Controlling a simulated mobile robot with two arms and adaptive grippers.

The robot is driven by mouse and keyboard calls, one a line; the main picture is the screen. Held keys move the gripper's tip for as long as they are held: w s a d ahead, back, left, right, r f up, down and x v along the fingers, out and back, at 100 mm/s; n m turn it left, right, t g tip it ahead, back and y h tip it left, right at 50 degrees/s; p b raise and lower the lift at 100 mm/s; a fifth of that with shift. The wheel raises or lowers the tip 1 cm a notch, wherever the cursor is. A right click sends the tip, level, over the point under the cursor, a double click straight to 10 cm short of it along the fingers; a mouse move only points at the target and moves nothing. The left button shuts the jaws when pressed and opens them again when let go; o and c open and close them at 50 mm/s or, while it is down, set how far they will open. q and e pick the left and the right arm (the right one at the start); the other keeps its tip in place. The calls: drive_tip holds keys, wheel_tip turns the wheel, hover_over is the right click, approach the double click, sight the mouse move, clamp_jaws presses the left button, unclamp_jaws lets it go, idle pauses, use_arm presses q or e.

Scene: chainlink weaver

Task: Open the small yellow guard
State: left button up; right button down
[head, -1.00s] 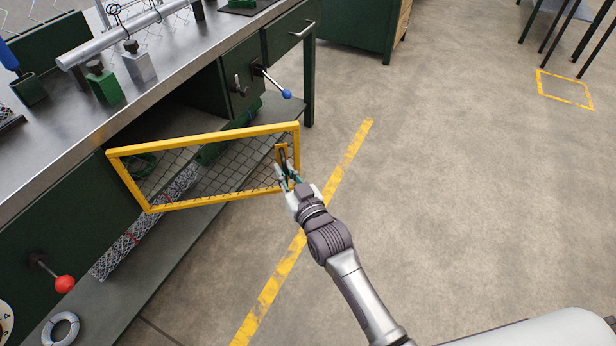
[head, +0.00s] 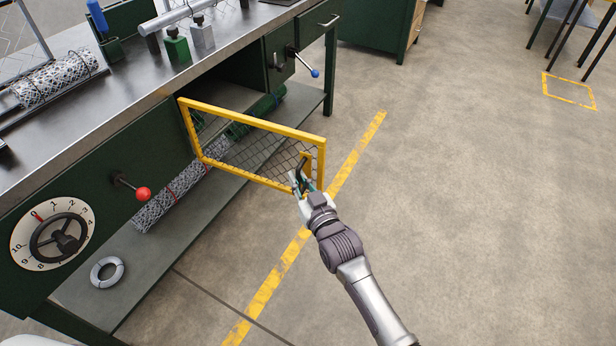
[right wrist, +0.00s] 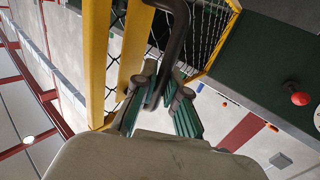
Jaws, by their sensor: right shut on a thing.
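The small yellow guard (head: 258,123) is a yellow frame with chain-link mesh, hinged at its left side on the green bench. It stands swung out from the bench front over the lower shelf. My right gripper (head: 302,186) is shut on the guard's dark handle (head: 302,168) near the free right end. In the right wrist view the dark handle (right wrist: 176,45) runs between the teal-lined fingers (right wrist: 160,100), beside the yellow frame (right wrist: 96,60). My left gripper is not in view.
A red-knobbed lever (head: 143,193), a dial with a handwheel (head: 55,233) and a blue-knobbed lever (head: 314,72) are on the bench front. A mesh roll (head: 180,196) and a wire coil (head: 107,271) lie on the lower shelf (head: 150,262).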

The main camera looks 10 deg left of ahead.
drive_tip(key=shift+s+a, duration=0.1)
drive_tip(key=shift+s, duration=0.1)
drive_tip(key=c, duration=1.2)
unclamp_jaws()
drive_tip(key=v, duration=1.2)
